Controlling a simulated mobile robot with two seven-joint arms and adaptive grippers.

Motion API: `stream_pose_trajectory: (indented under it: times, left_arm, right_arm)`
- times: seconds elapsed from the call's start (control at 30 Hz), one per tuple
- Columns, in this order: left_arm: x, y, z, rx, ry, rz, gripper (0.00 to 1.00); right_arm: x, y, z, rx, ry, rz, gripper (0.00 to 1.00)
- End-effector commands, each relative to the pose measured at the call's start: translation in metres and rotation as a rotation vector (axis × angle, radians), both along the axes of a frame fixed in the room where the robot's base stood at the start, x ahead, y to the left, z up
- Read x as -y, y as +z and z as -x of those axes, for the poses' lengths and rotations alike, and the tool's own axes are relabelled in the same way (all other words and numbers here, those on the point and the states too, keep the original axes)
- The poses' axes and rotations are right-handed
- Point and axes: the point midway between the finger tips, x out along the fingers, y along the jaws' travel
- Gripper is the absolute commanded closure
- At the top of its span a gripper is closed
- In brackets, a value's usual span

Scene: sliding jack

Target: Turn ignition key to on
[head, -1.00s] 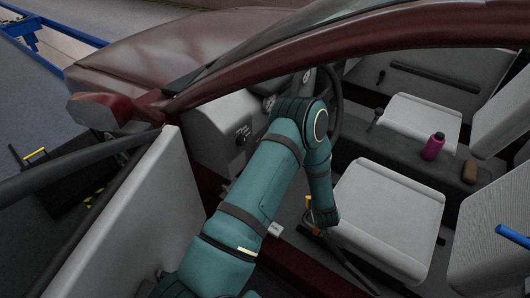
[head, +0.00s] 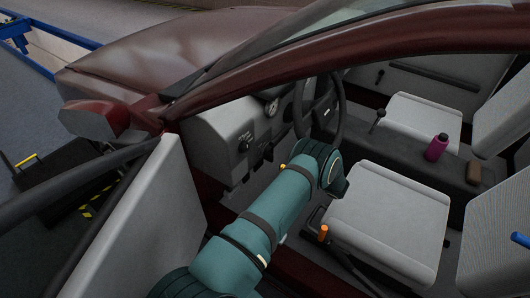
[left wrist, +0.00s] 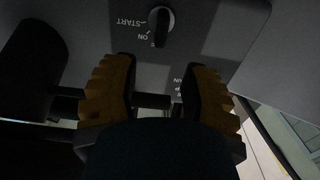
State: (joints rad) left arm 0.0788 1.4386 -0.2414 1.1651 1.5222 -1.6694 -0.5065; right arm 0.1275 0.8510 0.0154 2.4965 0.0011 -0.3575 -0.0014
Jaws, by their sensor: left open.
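The ignition key switch (head: 243,146) is a small dark knob on the grey dashboard panel, left of the steering wheel (head: 325,108). In the left wrist view it is a round switch (left wrist: 161,22) with a dark key grip, beside upside-down START and ON labels. I cannot tell for sure which label it points to. My left gripper (left wrist: 158,88) is open, its two yellow-padded fingers apart just short of the switch and not touching it. In the head view only a small yellow bit of it (head: 283,166) shows past my arm. My right gripper is not in view.
A second control with an ON label (left wrist: 178,82) shows between my fingers, partly hidden. The open car door (head: 150,220) stands to the left. The driver's seat (head: 385,215) and an orange-tipped lever (head: 323,232) are right of my arm. A pink bottle (head: 436,147) stands on the console.

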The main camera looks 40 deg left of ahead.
Motion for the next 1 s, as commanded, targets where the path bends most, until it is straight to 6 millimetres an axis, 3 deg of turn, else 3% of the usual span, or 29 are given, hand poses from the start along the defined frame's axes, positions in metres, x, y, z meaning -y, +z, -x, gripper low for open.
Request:
stream_pose_trajectory:
  times: [0.3, 0.5, 0.7, 1.0]
  left_arm:
    - [-0.064, 0.000, 0.007, 0.002, 0.000, 0.000, 0.55]
    - [-0.091, 0.000, 0.010, 0.002, -0.002, 0.000, 0.55]
    - [-0.103, 0.000, 0.011, 0.002, -0.003, 0.000, 0.55]
    - [-0.104, 0.000, 0.011, 0.002, -0.003, 0.001, 0.56]
  right_arm:
    - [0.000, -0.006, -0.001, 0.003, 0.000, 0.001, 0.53]
    - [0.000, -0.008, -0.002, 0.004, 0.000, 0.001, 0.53]
    - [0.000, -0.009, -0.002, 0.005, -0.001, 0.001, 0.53]
    - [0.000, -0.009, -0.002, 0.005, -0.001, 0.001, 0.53]
